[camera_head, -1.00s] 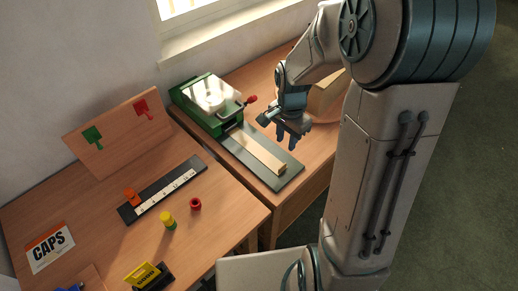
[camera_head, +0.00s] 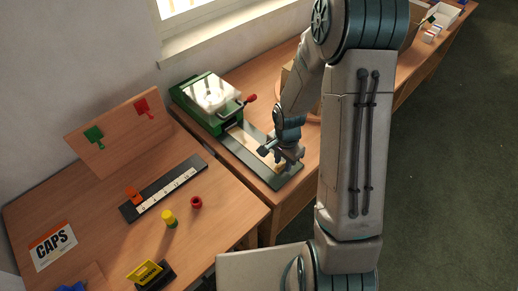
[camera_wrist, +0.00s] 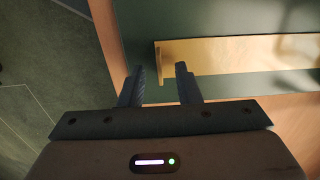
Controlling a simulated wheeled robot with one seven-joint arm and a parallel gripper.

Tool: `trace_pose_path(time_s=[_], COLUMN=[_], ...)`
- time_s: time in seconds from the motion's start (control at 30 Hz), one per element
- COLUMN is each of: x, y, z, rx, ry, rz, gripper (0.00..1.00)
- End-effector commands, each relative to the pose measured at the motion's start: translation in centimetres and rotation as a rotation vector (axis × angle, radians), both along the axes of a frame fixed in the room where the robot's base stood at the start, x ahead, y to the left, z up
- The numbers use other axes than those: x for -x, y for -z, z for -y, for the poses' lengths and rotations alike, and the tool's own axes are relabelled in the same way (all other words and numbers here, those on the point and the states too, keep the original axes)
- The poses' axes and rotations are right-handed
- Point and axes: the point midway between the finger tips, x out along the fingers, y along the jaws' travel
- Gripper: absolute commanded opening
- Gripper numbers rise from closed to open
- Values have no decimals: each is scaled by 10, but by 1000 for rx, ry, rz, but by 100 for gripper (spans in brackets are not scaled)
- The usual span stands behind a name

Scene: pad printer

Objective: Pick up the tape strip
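The pale yellow strip, which looks like the tape strip (camera_head: 245,138), lies flat on the dark green base plate (camera_head: 232,149) in front of the green machine. In the wrist view the strip (camera_wrist: 240,54) runs off to the right, with its squared left end close beyond the fingertips. My gripper (camera_head: 281,163) is over the strip's near end and hides part of it in the head view. In the wrist view my gripper (camera_wrist: 159,70) has its two fingers apart with nothing held between them. I cannot tell the exact height of the fingers above the strip.
The green pad printer (camera_head: 208,102) with a red-knobbed lever (camera_head: 250,98) stands behind the strip.

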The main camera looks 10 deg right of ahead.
Motion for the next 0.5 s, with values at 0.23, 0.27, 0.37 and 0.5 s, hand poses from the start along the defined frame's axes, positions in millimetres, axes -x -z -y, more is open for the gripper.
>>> trace_pose_path(time_s=[0.23, 0.27, 0.37, 0.5], x=[0, 0, 0, 0], y=[4, 4, 4, 4], z=[0, 0, 0, 0], rx=[-1, -1, -1, -1], ry=[1, 1, 1, 1], rz=[1, 1, 1, 1], gripper=[30, 30, 11, 0])
